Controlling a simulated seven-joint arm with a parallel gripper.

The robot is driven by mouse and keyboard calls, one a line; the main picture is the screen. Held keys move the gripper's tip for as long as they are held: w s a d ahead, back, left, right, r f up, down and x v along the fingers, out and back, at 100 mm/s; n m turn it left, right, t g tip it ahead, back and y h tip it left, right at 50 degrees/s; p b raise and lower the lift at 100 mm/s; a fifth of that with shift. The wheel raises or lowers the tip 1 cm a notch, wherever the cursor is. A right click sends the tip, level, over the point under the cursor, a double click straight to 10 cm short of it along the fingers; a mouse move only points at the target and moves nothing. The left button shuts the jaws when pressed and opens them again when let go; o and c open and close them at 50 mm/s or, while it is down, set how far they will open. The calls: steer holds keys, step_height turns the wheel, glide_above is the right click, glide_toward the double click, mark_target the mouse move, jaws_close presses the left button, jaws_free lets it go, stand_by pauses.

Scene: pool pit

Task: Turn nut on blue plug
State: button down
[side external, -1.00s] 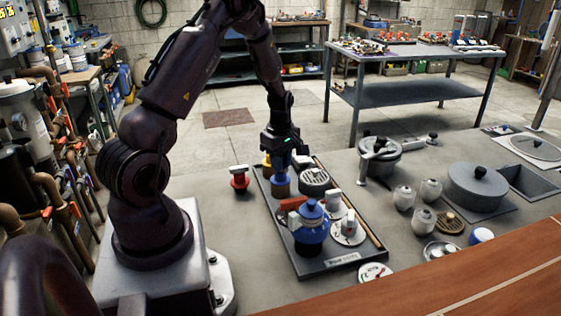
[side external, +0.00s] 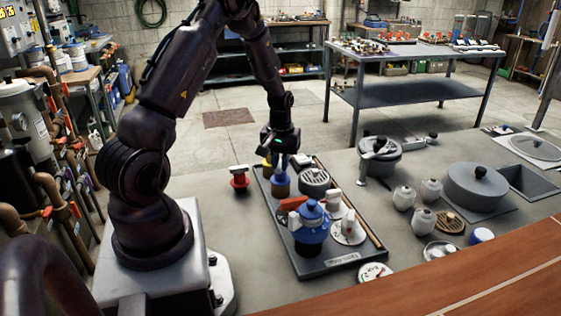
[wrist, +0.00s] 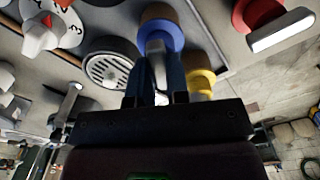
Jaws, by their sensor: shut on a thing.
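The blue plug (side external: 281,185) stands upright near the far end of the dark tray, below my gripper. In the wrist view its blue collar (wrist: 162,35) shows just beyond the fingers. My gripper (side external: 280,158) points down over it. In the wrist view its two dark fingers (wrist: 155,80) are shut on a pale grey piece (wrist: 157,62), which looks like the nut on the blue plug. Part of the nut is hidden by the fingers.
A yellow plug (wrist: 200,82) is close beside the gripper. A red plug (side external: 239,179) stands left of the tray (side external: 300,272). A round slotted vent (side external: 314,178), white dial (side external: 350,233) and larger blue-capped part (side external: 311,230) share the tray. Pots and jars stand right.

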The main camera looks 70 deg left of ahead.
steer(key=m, duration=1.4)
steer(key=shift+m, duration=0.3)
steer(key=m, duration=0.3)
steer(key=shift+m, duration=0.4)
steer(key=m, duration=0.3)
steer(key=shift+m, duration=0.3)
steer(key=m, duration=0.3)
steer(key=shift+m, duration=2)
